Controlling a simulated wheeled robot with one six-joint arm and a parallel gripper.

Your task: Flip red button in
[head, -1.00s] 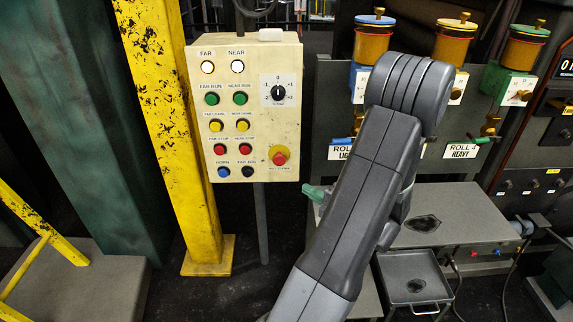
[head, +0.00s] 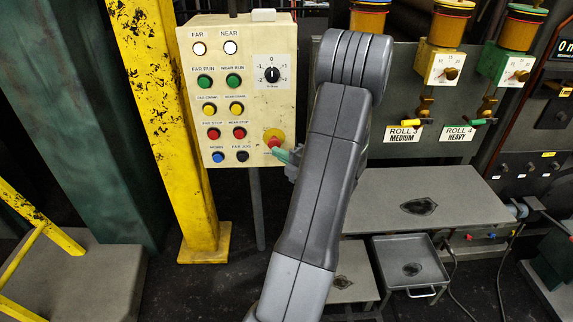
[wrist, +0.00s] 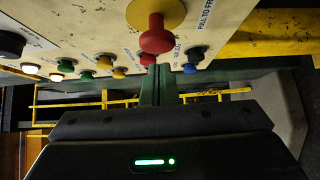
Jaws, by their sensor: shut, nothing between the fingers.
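A cream control box (head: 262,110) on a post carries a large red mushroom button (head: 274,141) on a yellow round plate (head: 274,132) at its lower right. In the wrist view the red button (wrist: 156,36) stands out from its yellow plate (wrist: 156,12) at the top middle. My gripper (head: 280,153) is shut and empty, its green fingertips just below and in front of the red button. In the wrist view the gripper (wrist: 160,76) points up toward the button; I cannot tell whether it touches. Two smaller red buttons (head: 213,134) sit in the STOP row.
Green, yellow, blue and black buttons and a selector dial (head: 272,74) share the panel. A yellow pillar (head: 165,110) stands left of the box. A grey bench (head: 430,195) and a roll panel lie to the right. Floor below the box is open.

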